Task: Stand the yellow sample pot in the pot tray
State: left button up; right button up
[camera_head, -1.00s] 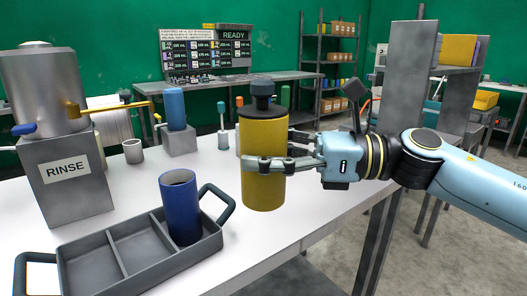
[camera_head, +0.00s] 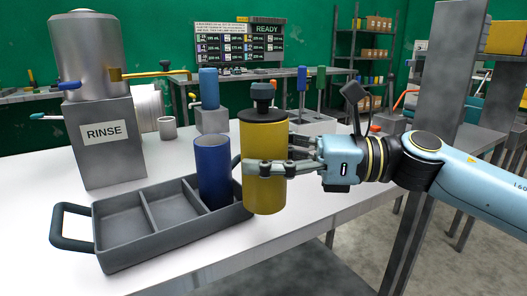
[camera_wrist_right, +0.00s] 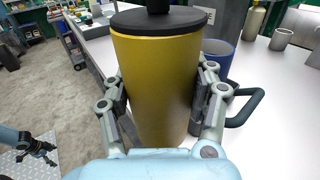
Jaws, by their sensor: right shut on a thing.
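The yellow sample pot (camera_head: 264,195), with a dark lid and knob, is upright in my right gripper (camera_head: 266,166), whose fingers are shut around its sides. The pot also fills the middle of the right wrist view (camera_wrist_right: 155,85). In the head view it overlaps the right end of the grey pot tray (camera_head: 150,248) and hides that handle partly. I cannot tell its height above the table. A blue pot (camera_head: 213,172) stands in the tray's right compartment; the middle and left ones are empty. My left gripper (camera_wrist_right: 38,150) shows small at lower left in the right wrist view.
A grey RINSE stand (camera_head: 108,165) with a metal tank (camera_head: 88,50) is behind the tray. A small metal cup (camera_head: 168,128) and a grey block with a blue cylinder (camera_head: 209,90) stand further back. The table's front edge is near the tray.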

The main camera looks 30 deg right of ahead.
aim_at(264, 190)
notch_tip(264, 190, down, 6)
jog(key=b, duration=0.3)
jog(key=shift+r+b, duration=0.15)
jog(key=shift+b, duration=0.25)
pick_arm(q)
jog(key=f, duration=0.1)
jog(key=s+f, duration=0.1)
jog(key=f, duration=0.1)
jog(key=s+f, duration=0.1)
jog(key=shift+f, duration=0.35)
jog(key=shift+w, duration=0.1)
pick_arm(e)
jog(key=shift+r, duration=0.1)
